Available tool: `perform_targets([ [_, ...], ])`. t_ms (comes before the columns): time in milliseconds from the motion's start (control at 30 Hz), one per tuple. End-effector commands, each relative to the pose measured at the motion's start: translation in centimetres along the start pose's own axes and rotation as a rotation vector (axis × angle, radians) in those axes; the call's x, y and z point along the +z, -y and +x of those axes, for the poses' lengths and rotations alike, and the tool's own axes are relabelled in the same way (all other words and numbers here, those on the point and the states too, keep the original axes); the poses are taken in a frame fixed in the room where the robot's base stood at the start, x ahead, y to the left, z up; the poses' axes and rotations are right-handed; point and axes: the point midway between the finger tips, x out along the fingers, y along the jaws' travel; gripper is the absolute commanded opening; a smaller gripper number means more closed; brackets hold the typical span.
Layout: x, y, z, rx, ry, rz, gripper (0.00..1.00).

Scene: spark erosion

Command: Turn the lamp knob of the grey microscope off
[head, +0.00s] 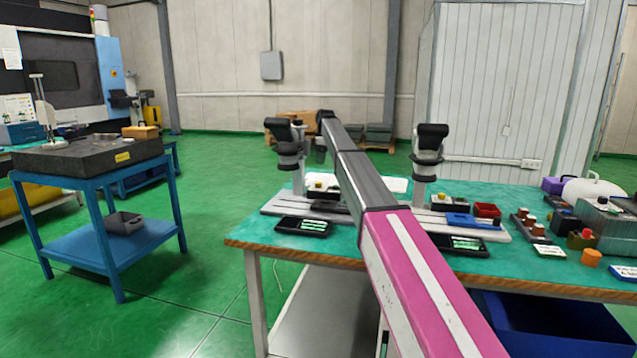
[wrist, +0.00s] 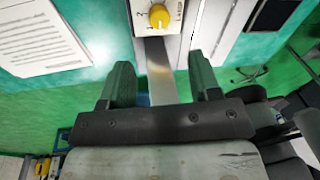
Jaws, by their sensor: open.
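Two microscopes stand on the green-topped table, a left one (head: 290,155) and a right one (head: 428,158). Both have dark heads and pale bases; I cannot tell by colour which is the grey one. My arm reaches to the left one. In the wrist view a round yellow knob (wrist: 158,16) sits on a pale panel (wrist: 148,26) with numbers and a partly readable lamp label. My gripper (wrist: 162,78) is open, its two dark fingers apart, with the knob beyond the tips and roughly between them. Nothing is held. The knob's exact setting is unclear.
A black tray (head: 302,226) lies before the left microscope and another (head: 458,244) before the right one. A blue tray (head: 470,220) and a red box (head: 487,210) are near the right one. A printed sheet (wrist: 42,38) lies beside the panel.

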Motion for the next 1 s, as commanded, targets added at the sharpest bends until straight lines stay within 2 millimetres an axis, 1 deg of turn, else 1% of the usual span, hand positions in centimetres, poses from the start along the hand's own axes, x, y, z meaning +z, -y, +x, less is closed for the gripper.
perform_targets([
  [33, -0.2, 0.5, 0.0, 0.021, 0.014, 0.091, 0.57],
  [100, -0.4, 0.8, 0.0, 0.051, 0.030, 0.224, 0.57],
  [200, -0.7, 1.1, -0.1, 0.090, 0.044, 0.385, 0.57],
  [300, -0.9, 1.4, -0.2, 0.123, 0.050, 0.507, 0.57],
  [400, -1.0, 1.5, -0.3, 0.144, 0.052, 0.590, 0.57],
  [567, -1.0, 1.5, -0.3, 0.161, 0.052, 0.648, 0.57],
  [733, -0.9, 1.4, 0.5, 0.161, 0.052, 0.653, 0.57],
  [867, -0.8, 1.3, 1.9, 0.159, 0.053, 0.652, 0.57],
  [1000, -0.6, 1.0, 4.1, 0.159, 0.053, 0.651, 0.57],
])
